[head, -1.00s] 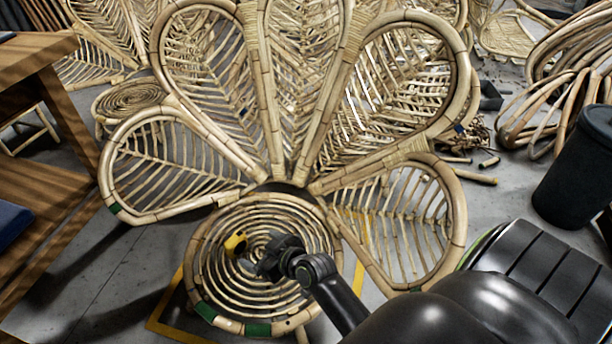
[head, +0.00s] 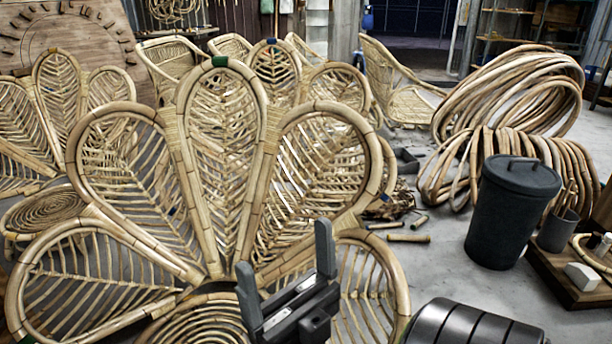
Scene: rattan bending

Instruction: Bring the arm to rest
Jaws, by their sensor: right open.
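My right gripper (head: 288,278) is in the lower middle of the head view. Its two dark fingers point up and stand wide apart, with nothing between them. It is in front of the rattan petal chair (head: 224,150), overlapping its lower right petal and part of the round spiral seat (head: 200,322). I cannot tell whether it touches the chair. The seat's lower part is cut off by the bottom edge. My left gripper is not in view.
A dark lidded bin (head: 508,215) stands at the right, with coiled rattan bundles (head: 515,95) behind it. Rattan offcuts (head: 408,238) lie on the floor. A wooden board (head: 560,275) with a white block (head: 582,276) is at the far right. Grey floor between chair and bin is mostly clear.

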